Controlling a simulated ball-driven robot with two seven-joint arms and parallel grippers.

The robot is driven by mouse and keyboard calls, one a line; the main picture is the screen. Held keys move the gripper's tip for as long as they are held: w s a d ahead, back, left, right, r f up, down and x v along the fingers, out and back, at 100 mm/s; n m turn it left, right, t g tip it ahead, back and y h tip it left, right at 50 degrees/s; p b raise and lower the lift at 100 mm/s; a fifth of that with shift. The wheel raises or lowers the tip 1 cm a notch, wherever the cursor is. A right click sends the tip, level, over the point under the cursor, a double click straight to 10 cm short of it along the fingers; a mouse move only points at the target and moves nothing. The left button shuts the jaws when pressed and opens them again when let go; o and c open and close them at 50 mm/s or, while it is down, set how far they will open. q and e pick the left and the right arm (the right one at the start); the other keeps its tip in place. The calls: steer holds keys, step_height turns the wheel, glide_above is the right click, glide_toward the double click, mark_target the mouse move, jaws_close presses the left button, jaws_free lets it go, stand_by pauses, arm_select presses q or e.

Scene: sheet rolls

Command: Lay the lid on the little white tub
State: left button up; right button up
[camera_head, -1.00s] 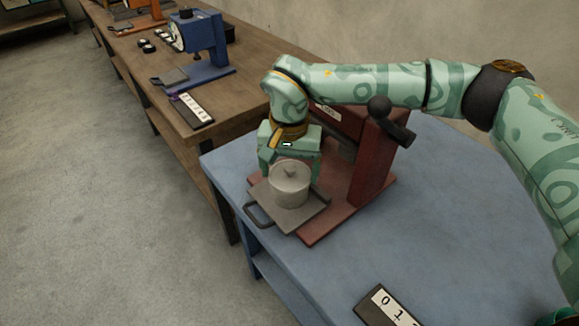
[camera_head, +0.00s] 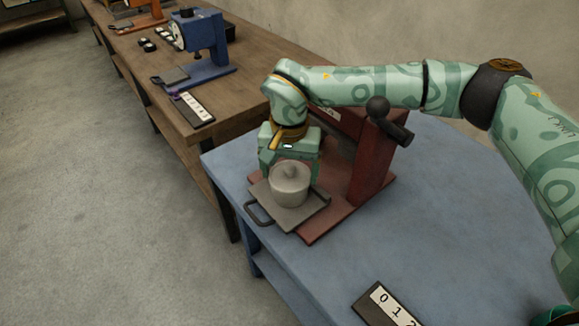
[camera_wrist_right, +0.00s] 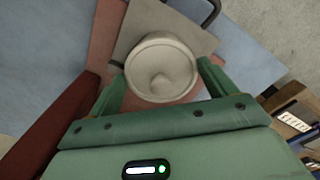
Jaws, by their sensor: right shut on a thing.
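The little white tub (camera_head: 289,196) stands upright on a grey plate with a loop handle. The pale lid (camera_head: 290,174), with a small knob, is over the tub's mouth. It looks level, but I cannot tell whether it fully rests on the rim. My right gripper (camera_head: 290,166) reaches down from behind and is shut on the lid. In the right wrist view the lid (camera_wrist_right: 161,84) shows between my two fingers, its knob near the middle, and it hides most of the tub. The left gripper is out of view.
The plate (camera_head: 308,214) sits at the front of a dark red press-like stand (camera_head: 372,165) with a black-knobbed lever. It is on a blue table (camera_head: 460,220), with a number strip (camera_head: 388,306) at the front. A wooden bench (camera_head: 130,72) holds a blue stand (camera_head: 205,45).

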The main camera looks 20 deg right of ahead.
stand_by(0.3)
steer(key=o, duration=0.8)
steer(key=shift+o, duration=0.2)
arm_select(q)
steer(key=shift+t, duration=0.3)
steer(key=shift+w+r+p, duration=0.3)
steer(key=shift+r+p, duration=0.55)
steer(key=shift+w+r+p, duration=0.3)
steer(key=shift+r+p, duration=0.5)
steer(key=shift+p, duration=0.1)
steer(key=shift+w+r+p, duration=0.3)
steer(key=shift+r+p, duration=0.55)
arm_select(e)
steer(key=shift+r, duration=3.5)
